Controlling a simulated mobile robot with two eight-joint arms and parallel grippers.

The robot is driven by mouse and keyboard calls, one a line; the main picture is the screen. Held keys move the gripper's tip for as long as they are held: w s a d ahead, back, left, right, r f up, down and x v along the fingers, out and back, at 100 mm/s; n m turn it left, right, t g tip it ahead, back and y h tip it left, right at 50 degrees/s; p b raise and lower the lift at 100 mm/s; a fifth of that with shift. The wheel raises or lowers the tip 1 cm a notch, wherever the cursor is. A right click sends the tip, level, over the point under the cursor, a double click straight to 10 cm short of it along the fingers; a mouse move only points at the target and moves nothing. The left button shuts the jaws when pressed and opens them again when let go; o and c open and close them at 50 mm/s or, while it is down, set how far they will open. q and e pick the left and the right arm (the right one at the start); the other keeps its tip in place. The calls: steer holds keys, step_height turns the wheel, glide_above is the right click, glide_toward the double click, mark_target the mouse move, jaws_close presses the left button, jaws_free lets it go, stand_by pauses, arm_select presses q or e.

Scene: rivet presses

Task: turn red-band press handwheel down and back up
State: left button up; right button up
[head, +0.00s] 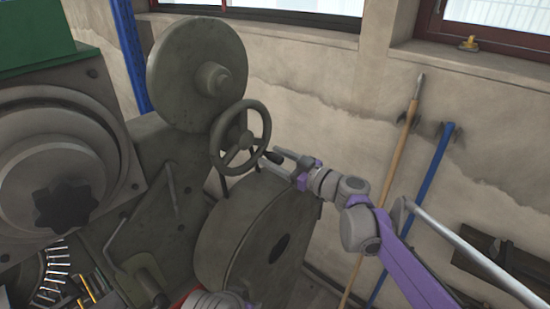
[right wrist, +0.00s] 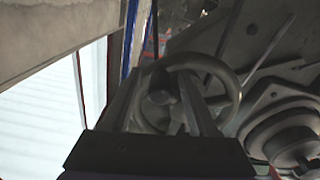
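The grey spoked handwheel (head: 240,135) stands at the centre of the head view, in front of a large round disc on the press. A dark handle knob (head: 272,157) sits at its lower right rim. My right gripper (head: 275,158) reaches in from the right, its two fingers apart at the knob; contact cannot be told. In the right wrist view the handwheel (right wrist: 235,85) shows beyond and between the spread fingers (right wrist: 168,85), with its hub partly visible. No red band is clearly visible on the press.
A large grey drum (head: 225,235) stands below the handwheel. A press head with a dark star knob (head: 66,205) is at left. A wooden pole (head: 400,150) and a blue pole (head: 430,175) lean on the wall at right.

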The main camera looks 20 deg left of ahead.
steer(key=shift+d, duration=0.1)
arm_select(q)
steer(key=shift+s+f+b, duration=0.4)
steer(key=shift+f, duration=0.25)
arm_select(e)
steer(key=v, duration=1)
steer(key=shift+s+d, duration=0.15)
steer(key=shift+d, duration=0.1)
steer(key=s+d+f+m+h, duration=0.7)
steer(key=s+d+f+h, duration=0.1)
steer(key=s+d+f, duration=0.3)
steer(key=s+d+f+m+h, duration=0.8)
steer(key=s+d+f, duration=0.4)
steer(key=d, duration=0.4)
steer(key=shift+s+d+g+h, duration=0.15)
steer(key=shift+s+g+h, duration=0.15)
steer(key=shift+s, duration=0.6)
